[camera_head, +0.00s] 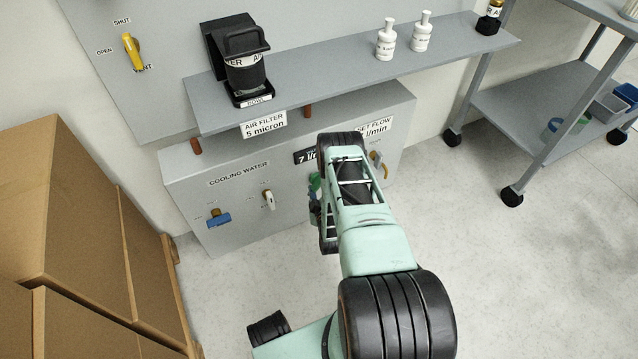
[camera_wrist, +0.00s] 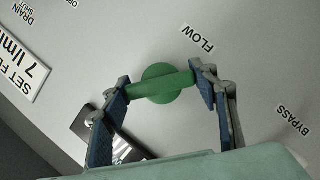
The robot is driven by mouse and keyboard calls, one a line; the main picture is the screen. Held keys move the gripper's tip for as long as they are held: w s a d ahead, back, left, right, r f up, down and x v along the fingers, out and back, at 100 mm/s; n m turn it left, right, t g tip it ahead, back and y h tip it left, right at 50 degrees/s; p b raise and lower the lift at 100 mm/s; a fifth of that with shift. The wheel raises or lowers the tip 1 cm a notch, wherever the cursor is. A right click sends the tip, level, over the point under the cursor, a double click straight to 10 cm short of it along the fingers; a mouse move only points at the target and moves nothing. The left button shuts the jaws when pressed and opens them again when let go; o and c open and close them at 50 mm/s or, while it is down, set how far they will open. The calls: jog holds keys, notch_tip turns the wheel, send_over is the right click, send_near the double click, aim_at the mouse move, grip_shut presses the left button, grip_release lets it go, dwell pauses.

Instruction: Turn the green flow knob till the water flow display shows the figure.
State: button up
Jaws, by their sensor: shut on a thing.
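The green flow knob (camera_wrist: 163,84) is a round disc with a raised bar, on the grey panel beneath the label FLOW in the wrist view. My gripper (camera_wrist: 163,88) is shut on the knob's bar, one blue-padded finger at each end. The bar lies slightly tilted in the picture. In the head view a bit of green knob (camera_head: 314,181) shows beside my gripper (camera_head: 318,190), mostly hidden by my arm. The dark water flow display (camera_head: 305,157) shows a 7 at its left; the rest is hidden. A sign (camera_wrist: 32,72) reads SET FLOW 7 l/min, partly cut off.
On the COOLING WATER panel (camera_head: 235,200) are a blue valve handle (camera_head: 218,218) and a white one (camera_head: 268,200). An orange handle (camera_head: 384,170) is right of my arm. A shelf (camera_head: 330,75) juts out above. Cardboard boxes (camera_head: 75,220) stand left; a trolley (camera_head: 540,110) stands right.

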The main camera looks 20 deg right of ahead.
jog(key=shift+d, duration=0.15)
jog(key=o, duration=1.2)
jog(key=shift+c, duration=0.2)
jog(key=r, duration=0.9)
jog(key=shift+d+r, duration=0.3)
jog(key=shift+r, duration=0.05)
jog(key=shift+a+r, duration=0.1)
jog(key=shift+r, duration=0.1)
jog(key=shift+a, duration=0.15)
jog(key=shift+c, duration=0.4)
